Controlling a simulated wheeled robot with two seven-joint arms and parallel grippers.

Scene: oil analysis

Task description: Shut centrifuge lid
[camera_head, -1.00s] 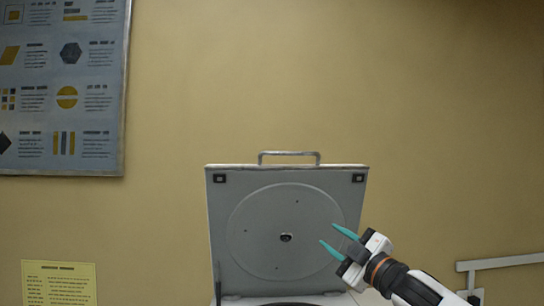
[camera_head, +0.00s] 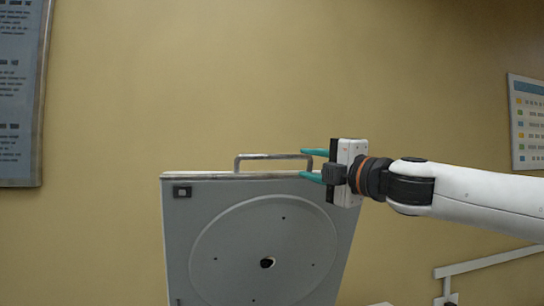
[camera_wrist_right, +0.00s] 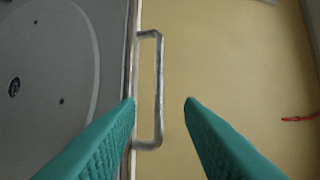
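The grey centrifuge lid (camera_head: 210,235) stands raised, its round inner face toward me in the head view. A metal handle (camera_head: 270,157) runs along its top edge. My right gripper (camera_head: 306,163) is open at the right end of the handle, its teal fingers pointing left. In the right wrist view the handle (camera_wrist_right: 160,90) lies between the two open fingers (camera_wrist_right: 160,101), with a gap to the right finger; the left finger is close to the lid's edge. I cannot tell whether it touches. The centrifuge body is out of view. My left gripper is not in view.
The tan wall (camera_head: 330,70) is behind the lid. A poster (camera_head: 20,90) hangs at the left and another (camera_head: 528,120) at the right. A pale rail (camera_head: 490,262) is on the wall at lower right. The space above the lid is clear.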

